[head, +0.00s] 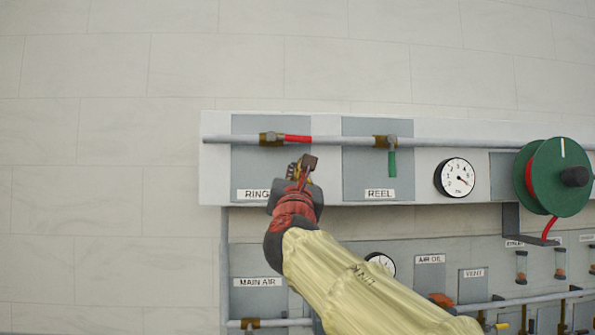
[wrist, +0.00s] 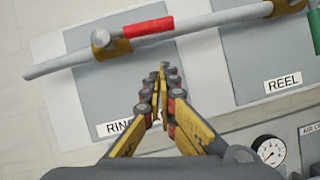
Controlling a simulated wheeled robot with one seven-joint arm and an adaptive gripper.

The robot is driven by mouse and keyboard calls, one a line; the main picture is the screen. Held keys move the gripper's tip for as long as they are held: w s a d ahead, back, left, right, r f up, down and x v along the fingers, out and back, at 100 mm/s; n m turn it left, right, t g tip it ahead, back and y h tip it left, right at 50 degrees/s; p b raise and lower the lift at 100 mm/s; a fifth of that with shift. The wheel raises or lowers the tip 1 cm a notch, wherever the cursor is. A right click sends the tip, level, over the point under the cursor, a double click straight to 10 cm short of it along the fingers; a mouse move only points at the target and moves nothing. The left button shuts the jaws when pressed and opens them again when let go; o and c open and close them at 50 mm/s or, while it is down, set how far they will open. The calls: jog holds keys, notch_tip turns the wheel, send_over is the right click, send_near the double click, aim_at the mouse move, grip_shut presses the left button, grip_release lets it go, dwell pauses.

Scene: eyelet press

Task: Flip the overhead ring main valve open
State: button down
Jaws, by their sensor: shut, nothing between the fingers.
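The ring main valve (head: 271,138) sits on the overhead pipe (head: 340,139), on the panel labelled RING. Its red lever (head: 297,138) points right, lying along the pipe. In the wrist view the red lever (wrist: 148,27) and the brass valve body (wrist: 108,44) are beyond my fingertips, toward the top of the picture. My gripper (head: 302,165) is below the lever and apart from it in the picture. In the wrist view my gripper (wrist: 160,75) has its fingers together with nothing between them. My gripper partly covers the RING label.
To the right, the REEL valve (head: 386,141) has a green lever (head: 392,162) hanging down. Beyond are a gauge (head: 455,178) and a green hose reel (head: 555,177). Below are the MAIN AIR panel (head: 258,297) and lower pipes. The wall above the pipe is clear.

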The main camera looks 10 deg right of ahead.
jog(key=d+v, duration=0.1)
jog(key=v, duration=0.9)
jog(key=shift+a+f+b, duration=0.2)
jog(key=shift+f+b, duration=0.15)
jog(key=s+d+f+m+g+h, duration=0.15)
jog(key=d+f+m+g, duration=0.35)
jog(key=f, duration=0.6)
jog(key=s+d+f+m+g, duration=0.2)
jog(key=f+m, duration=0.6)
jog(key=f, duration=0.3)
jog(key=s+d+f+m+g, duration=0.2)
jog(key=d+f+m+g, duration=0.3)
jog(key=f, duration=0.6)
jog(key=s+a+f+m+g+y, duration=0.1)
jog(key=s+f+m+g+y, duration=0.3)
jog(key=s+f+m, duration=0.9)
jog(key=shift+s+f+m+g+y, duration=0.35)
jog(key=shift+s+f+g, duration=0.25)
jog(key=shift+s+f, duration=4.35)
